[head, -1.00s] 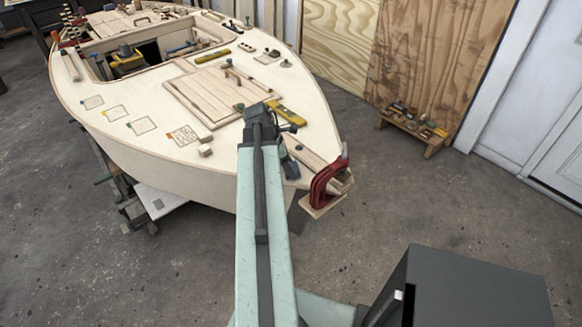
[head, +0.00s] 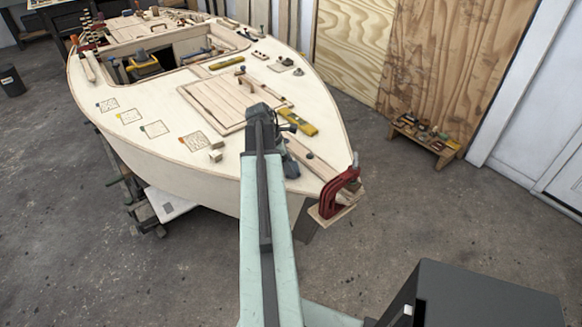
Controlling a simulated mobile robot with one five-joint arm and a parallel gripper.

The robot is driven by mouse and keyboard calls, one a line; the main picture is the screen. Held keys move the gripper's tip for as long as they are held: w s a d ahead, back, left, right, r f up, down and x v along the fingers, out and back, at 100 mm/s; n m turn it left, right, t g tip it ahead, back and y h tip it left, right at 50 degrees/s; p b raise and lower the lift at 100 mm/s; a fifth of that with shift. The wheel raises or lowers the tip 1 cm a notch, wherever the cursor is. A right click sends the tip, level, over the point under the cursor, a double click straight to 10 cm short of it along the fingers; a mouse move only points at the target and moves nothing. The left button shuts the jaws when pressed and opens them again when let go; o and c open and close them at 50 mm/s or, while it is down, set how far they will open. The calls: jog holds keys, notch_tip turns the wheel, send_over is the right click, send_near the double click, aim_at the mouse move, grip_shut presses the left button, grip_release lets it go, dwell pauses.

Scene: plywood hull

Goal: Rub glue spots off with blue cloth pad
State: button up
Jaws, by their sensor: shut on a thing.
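My arm reaches over the pale boat deck (head: 165,95), and its dark end bends down at the right. My gripper (head: 291,168) is a small dark shape low over the deck near the bow, shut, with a bluish patch at its tip that fits the blue cloth pad; the fingers are too small to make out. Several outlined squares with fine marks lie along the deck's left side, the nearest square (head: 194,140) and a second square (head: 154,129) among them. The marks are too small to tell whether they are glue spots. My gripper is right of these squares.
Two small wood blocks (head: 215,150) lie beside the nearest square. A hatch panel (head: 218,103), a yellow level (head: 297,122) and a red clamp (head: 338,192) at the bow surround my arm's end. An open cockpit (head: 165,60) lies beyond.

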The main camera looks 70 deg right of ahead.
notch_tip(320, 180, up, 6)
jog(key=p, duration=0.6)
notch_tip(320, 180, up, 3)
jog(key=p, duration=0.3)
